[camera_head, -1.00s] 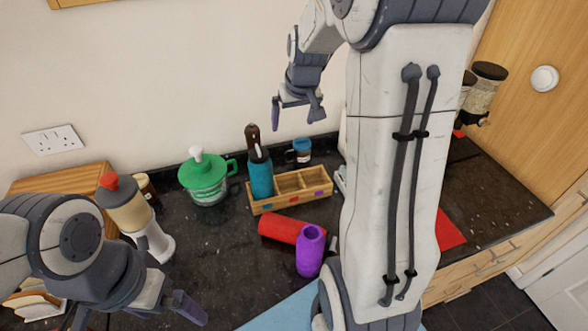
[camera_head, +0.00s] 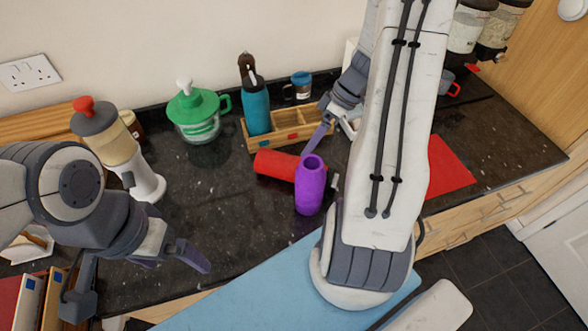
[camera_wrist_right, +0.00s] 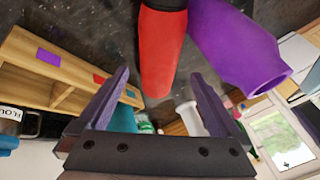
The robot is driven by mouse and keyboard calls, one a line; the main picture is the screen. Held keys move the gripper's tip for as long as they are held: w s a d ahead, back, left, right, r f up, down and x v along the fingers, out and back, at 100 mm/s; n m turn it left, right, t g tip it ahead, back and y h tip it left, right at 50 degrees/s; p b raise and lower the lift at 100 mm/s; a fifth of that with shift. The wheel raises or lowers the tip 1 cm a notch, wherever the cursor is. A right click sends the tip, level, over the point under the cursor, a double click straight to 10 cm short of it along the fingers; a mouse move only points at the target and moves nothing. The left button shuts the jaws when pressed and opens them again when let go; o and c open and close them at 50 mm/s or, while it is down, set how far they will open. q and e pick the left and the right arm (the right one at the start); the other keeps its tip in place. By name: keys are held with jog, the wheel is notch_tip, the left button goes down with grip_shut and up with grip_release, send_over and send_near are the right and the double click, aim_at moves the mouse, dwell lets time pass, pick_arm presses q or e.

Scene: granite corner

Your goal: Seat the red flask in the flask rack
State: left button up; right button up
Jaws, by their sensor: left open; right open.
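The red flask (camera_head: 275,164) lies on its side on the dark counter, in front of the wooden flask rack (camera_head: 254,144). A teal flask (camera_head: 257,108) stands in the rack's left compartment; the middle one looks empty. A purple flask (camera_head: 309,190) stands upright beside the red flask's right end. My right gripper (camera_head: 328,135) is open above the counter at the rack's right end. In the right wrist view the red flask (camera_wrist_right: 162,52) lies ahead of the open fingers, with the purple flask (camera_wrist_right: 235,45) to its right. My left gripper (camera_head: 175,262) is open and empty at the front left.
A green-lidded jug (camera_head: 197,112) stands left of the rack, and a blue-topped mug (camera_head: 300,85) behind it. A blender-like bottle (camera_head: 110,140) stands near my left arm. A red mat (camera_head: 448,165) lies at the right. The counter left of the red flask is clear.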

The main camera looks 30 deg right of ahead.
aim_at(298, 159)
jog(key=x, duration=0.4)
jog(key=shift+a+p, duration=0.1)
jog(key=shift+p, duration=0.25)
jog(key=shift+a+f, duration=0.2)
jog(key=p+x, duration=0.2)
jog(key=x, duration=0.1)
jog(key=shift+w+a+f, duration=0.15)
jog(key=shift+a+f, duration=0.05)
jog(key=shift+w+a+f, duration=0.1)
jog(key=shift+a+f, duration=0.1)
jog(key=shift+f, duration=0.25)
jog(key=c, duration=1.5)
jog(key=shift+c, duration=0.2)
